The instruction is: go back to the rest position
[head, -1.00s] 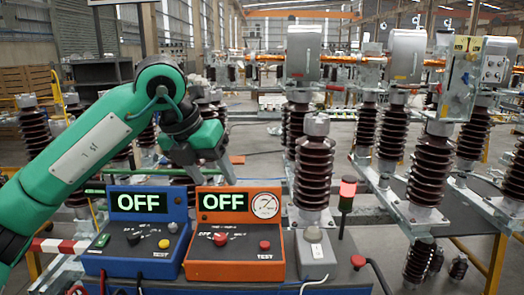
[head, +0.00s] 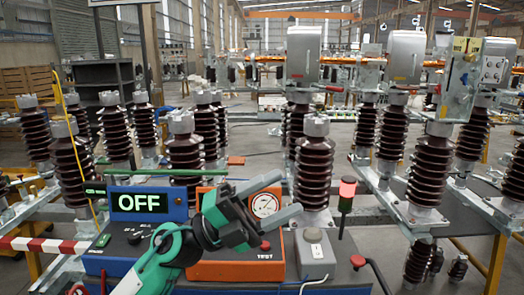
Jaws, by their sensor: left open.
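My left gripper (head: 290,194) is in the head view, low in the middle, with its two grey fingers spread and nothing between them. My green left arm (head: 155,262) comes up from the bottom left. My right gripper is not in view.
The blue control box (head: 180,212) shows "OFF" at left. Brown ribbed insulators (head: 313,172) stand behind. A red-white barrier (head: 45,245) is at far left.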

